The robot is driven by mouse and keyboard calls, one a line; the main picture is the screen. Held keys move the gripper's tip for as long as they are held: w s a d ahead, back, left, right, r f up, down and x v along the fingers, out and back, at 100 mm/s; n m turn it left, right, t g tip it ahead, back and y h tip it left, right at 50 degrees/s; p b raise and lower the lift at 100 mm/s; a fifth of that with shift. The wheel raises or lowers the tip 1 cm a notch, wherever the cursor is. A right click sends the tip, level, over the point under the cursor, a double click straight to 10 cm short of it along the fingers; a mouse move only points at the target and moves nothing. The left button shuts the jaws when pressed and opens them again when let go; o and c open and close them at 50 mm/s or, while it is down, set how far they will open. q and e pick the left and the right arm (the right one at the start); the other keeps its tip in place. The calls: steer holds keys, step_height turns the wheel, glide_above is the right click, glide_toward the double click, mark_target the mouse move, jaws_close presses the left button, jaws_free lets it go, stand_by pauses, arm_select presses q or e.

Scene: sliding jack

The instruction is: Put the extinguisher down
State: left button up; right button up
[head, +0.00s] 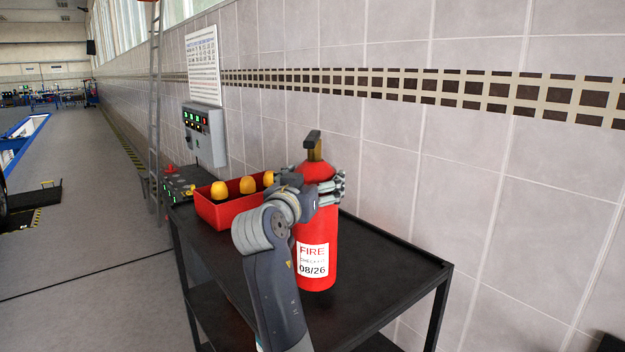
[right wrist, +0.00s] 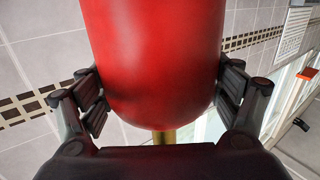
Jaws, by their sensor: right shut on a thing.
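The red fire extinguisher (head: 316,225) has a white label reading FIRE and 08/26 and a dark handle on top. It is upright over the black table (head: 380,270), in front of the tiled wall. I cannot tell whether its base touches the tabletop. My right gripper (head: 313,190) is shut around the upper part of its body. In the right wrist view the red body (right wrist: 153,60) fills the space between the two fingers. My left gripper is not in view.
A red bin (head: 215,211) with several yellow-orange items stands on the table, left of the extinguisher. A dark control box (head: 180,187) sits behind it. A grey panel (head: 205,135) hangs on the wall. The table's right part is clear.

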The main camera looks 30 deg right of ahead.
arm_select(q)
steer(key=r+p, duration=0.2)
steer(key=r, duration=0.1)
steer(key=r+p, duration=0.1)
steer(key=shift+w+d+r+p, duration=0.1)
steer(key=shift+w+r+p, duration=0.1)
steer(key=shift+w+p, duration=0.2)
arm_select(e)
steer(key=w+d+f, duration=0.3)
steer(key=w, duration=0.1)
steer(key=shift+w+d, duration=0.2)
steer(key=shift+w, duration=0.1)
steer(key=o, duration=2)
steer(key=shift+f, duration=0.5)
steer(key=shift+s+a+r, duration=0.15)
